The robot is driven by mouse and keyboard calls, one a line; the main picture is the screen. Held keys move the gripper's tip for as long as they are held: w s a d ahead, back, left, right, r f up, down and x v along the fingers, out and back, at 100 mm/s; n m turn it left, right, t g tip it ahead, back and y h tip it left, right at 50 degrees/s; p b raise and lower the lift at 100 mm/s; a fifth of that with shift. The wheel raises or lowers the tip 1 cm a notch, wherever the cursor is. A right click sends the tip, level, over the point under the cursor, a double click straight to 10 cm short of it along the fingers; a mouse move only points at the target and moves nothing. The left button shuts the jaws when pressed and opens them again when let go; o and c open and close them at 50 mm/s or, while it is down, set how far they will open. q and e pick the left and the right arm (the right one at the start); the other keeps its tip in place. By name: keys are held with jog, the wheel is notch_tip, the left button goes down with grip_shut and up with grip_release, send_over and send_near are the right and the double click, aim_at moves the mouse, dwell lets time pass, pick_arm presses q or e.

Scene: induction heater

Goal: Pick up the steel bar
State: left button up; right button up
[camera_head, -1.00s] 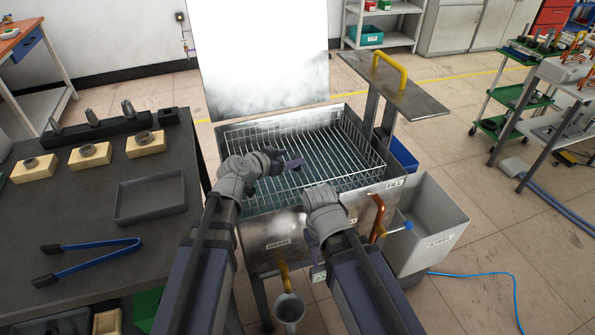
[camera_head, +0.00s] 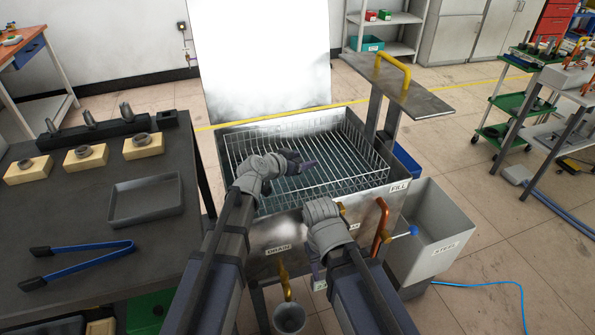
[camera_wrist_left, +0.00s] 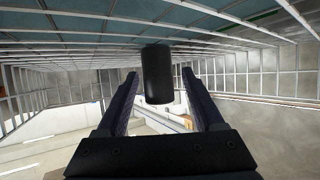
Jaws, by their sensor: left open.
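A dark, short cylinder (camera_wrist_left: 157,75), which looks like the steel bar, shows in the left wrist view between my left gripper's two fingers, toward their tips. Clear gaps show on both sides of it. In the head view I cannot make the bar out. My left gripper (camera_head: 299,163) is open and is over the wire basket (camera_head: 345,150) inside the metal tank (camera_head: 375,205). Its open fingers also show in the left wrist view (camera_wrist_left: 160,92). My right gripper (camera_head: 314,268) hangs at the tank's front, pointing down, and its jaws are mostly hidden.
A dark table (camera_head: 170,240) at left holds a grey tray (camera_head: 146,219), blue tongs (camera_head: 80,258) and several cream blocks with rings. A yellow-handled lid (camera_head: 420,98) stands raised at the tank's right. A grey bin (camera_head: 450,225) stands right of the tank.

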pick_arm(q)
jog(key=shift+w+d+f, duration=0.15)
jog(key=shift+w+d, duration=0.05)
jog(key=shift+w, duration=0.05)
grip_shut()
dwell(0.3)
